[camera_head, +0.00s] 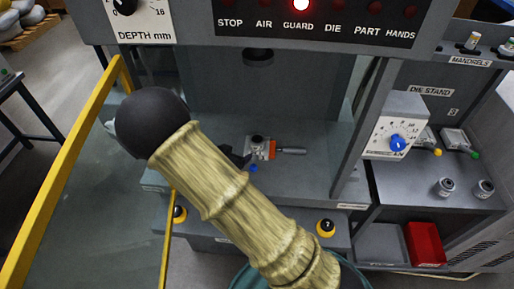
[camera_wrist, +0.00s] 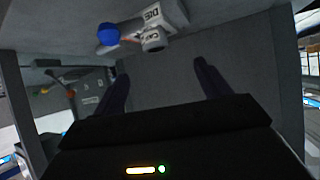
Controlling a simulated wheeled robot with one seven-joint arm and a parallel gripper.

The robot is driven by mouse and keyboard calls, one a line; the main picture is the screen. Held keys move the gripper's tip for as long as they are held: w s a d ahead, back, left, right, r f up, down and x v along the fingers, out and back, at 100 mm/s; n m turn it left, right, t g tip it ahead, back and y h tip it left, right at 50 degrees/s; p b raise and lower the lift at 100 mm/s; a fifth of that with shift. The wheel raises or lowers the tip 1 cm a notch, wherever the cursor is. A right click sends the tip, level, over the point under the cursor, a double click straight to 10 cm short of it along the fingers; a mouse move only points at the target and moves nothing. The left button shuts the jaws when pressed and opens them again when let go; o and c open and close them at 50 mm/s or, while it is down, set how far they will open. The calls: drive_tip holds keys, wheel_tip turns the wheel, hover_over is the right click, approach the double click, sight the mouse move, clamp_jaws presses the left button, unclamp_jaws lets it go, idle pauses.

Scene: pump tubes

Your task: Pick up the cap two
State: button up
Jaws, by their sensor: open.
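A small grey cylinder marked CAP (camera_wrist: 154,41) shows in the wrist view, at the front of a pale block marked DIE (camera_wrist: 160,15) with a blue knob (camera_wrist: 108,34). Its number is not readable, so I cannot tell if it is cap two. My gripper (camera_wrist: 158,80) is open and empty. Its two dark fingers point towards the cap, which lies beyond the tips and between their lines. In the head view, my patterned arm hides most of the gripper. A small fixture (camera_head: 258,148) with an orange part stands in the press bay beside it.
Two small labelled grey cylinders (camera_head: 444,186) (camera_head: 484,188) stand on the right shelf, below the die stand (camera_head: 430,92). A red bin (camera_head: 425,244) is underneath. Grey walls flank the bay, and yellow guard rails (camera_head: 62,170) stand at left. The GUARD lamp (camera_head: 301,4) glows red.

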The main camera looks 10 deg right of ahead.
sight(254, 143)
drive_tip(key=shift+s+a+f+m+h, duration=0.15)
drive_tip(key=shift+f+m+h, duration=0.15)
drive_tip(key=shift+h, duration=0.5)
drive_tip(key=p+x, duration=0.1)
drive_tip(key=x, duration=0.3)
drive_tip(key=p+x, duration=0.1)
drive_tip(key=x, duration=0.6)
drive_tip(key=shift+w+d+r+p, duration=0.15)
drive_tip(key=shift+w+d+p, duration=0.05)
drive_tip(key=shift+w+p, duration=0.2)
drive_tip(key=shift+w+d+f+t, duration=0.15)
drive_tip(key=shift+w+f+t, duration=0.05)
drive_tip(key=shift+f+t, duration=0.1)
drive_tip(key=shift+p+x, duration=1.3)
drive_tip(key=shift+x, duration=1.3)
drive_tip(key=shift+s+f, duration=0.1)
drive_tip(key=shift+s, duration=0.1)
